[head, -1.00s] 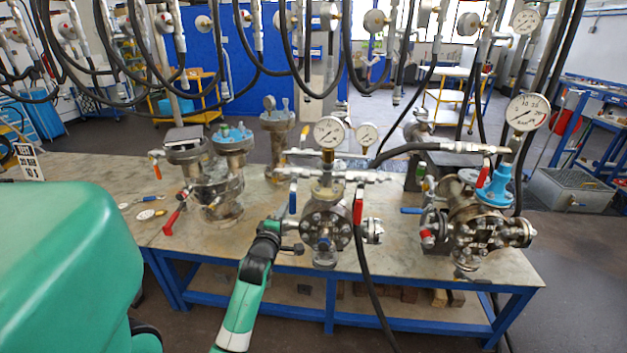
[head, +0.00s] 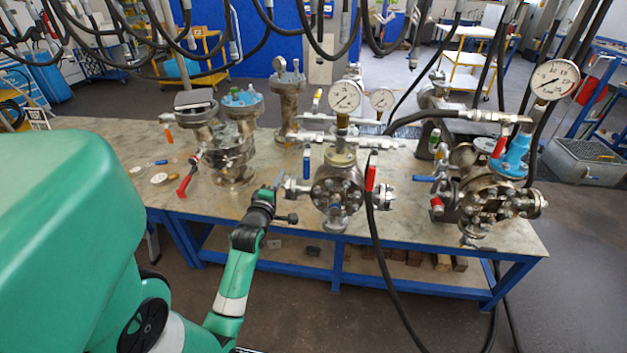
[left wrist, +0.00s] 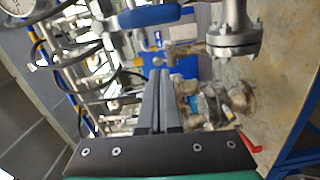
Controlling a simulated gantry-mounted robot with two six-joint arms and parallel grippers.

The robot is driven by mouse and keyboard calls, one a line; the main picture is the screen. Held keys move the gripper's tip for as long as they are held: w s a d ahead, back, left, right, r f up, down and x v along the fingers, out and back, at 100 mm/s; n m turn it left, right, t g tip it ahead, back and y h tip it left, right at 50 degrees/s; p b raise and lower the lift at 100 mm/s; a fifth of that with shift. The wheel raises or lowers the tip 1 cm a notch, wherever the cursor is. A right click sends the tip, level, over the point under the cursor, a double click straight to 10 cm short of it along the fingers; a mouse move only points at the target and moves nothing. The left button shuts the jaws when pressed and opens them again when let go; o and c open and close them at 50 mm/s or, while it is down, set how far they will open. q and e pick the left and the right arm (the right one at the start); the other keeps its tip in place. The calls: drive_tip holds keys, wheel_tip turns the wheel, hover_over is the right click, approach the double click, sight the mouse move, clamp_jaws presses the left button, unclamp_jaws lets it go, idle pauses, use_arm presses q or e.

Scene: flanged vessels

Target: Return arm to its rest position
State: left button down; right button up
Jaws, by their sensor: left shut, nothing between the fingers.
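My left arm comes in from the lower left in the head view. Its gripper (head: 277,184) is beside the left side of the middle flanged vessel (head: 337,190), close to the side fitting; whether they touch is unclear. In the left wrist view the two dark fingers (left wrist: 160,75) are together with nothing between them. A blue lever handle (left wrist: 150,16) and a grey flange (left wrist: 232,42) show beyond the fingers there. My right gripper is not in view.
The workbench (head: 275,160) carries a left vessel group with a red lever (head: 187,181) and a right vessel (head: 490,203). Pressure gauges (head: 345,97) stand above the middle vessel. A black hose (head: 385,270) hangs over the front edge. Floor in front is open.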

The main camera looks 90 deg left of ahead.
use_arm(q)
drive_tip(key=v, duration=0.8)
drive_tip(key=shift+w+d, duration=0.15)
drive_tip(key=shift+w, duration=0.2)
